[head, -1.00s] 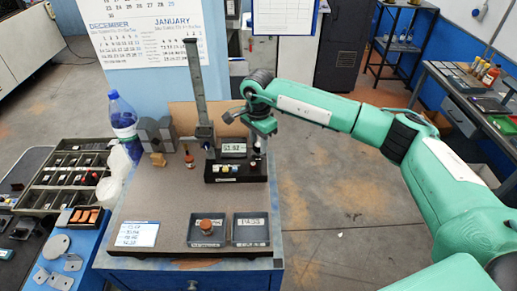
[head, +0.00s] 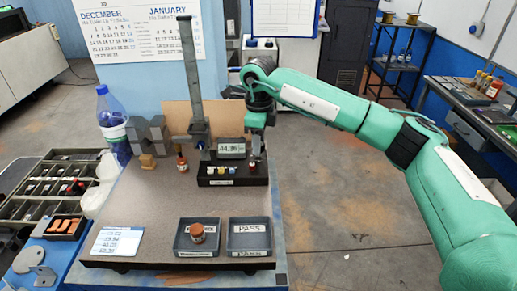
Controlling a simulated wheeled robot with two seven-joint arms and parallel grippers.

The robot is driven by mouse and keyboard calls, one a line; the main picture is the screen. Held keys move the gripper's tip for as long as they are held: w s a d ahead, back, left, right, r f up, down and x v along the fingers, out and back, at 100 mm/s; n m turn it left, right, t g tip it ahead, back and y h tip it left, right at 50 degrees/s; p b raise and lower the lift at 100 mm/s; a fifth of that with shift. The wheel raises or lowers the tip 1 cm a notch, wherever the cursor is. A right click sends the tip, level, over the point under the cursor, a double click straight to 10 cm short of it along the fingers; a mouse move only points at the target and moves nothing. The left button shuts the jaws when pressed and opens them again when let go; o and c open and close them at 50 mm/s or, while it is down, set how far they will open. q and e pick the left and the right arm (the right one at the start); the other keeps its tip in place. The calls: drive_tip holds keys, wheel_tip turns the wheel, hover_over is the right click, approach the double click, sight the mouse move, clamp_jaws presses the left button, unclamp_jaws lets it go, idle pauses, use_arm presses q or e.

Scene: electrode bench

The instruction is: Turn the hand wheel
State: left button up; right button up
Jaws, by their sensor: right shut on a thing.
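My right gripper (head: 257,137) points down over the right end of a black block (head: 232,181) at the back of the bench. It is shut on a slim grey piece (head: 256,159), whose lower end meets or stands just above the block. The piece is small and partly hidden by the gripper. A tall grey column (head: 190,75) with a dark slider (head: 199,131) stands left of the gripper, apart from it. I cannot clearly make out a hand wheel. A small display (head: 231,149) behind the block shows a number near 44. My left gripper is out of view.
Two trays are at the front: one (head: 181,236) holds a brown jar (head: 197,233), the PASS tray (head: 250,238) is empty. A blue-labelled bottle (head: 113,125) stands far left.

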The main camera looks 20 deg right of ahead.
drive_tip(key=m+b, duration=0.3)
drive_tip(key=m, duration=0.2)
drive_tip(key=shift+m, duration=0.3)
drive_tip(key=m+b, duration=0.1)
drive_tip(key=m, duration=0.1)
drive_tip(key=shift+m+b, duration=0.3)
drive_tip(key=shift+b, duration=0.05)
drive_tip(key=shift+r+m+b, duration=0.15)
drive_tip(key=shift+m+b, duration=0.45)
drive_tip(key=shift+m, duration=0.8)
drive_tip(key=o, duration=0.7)
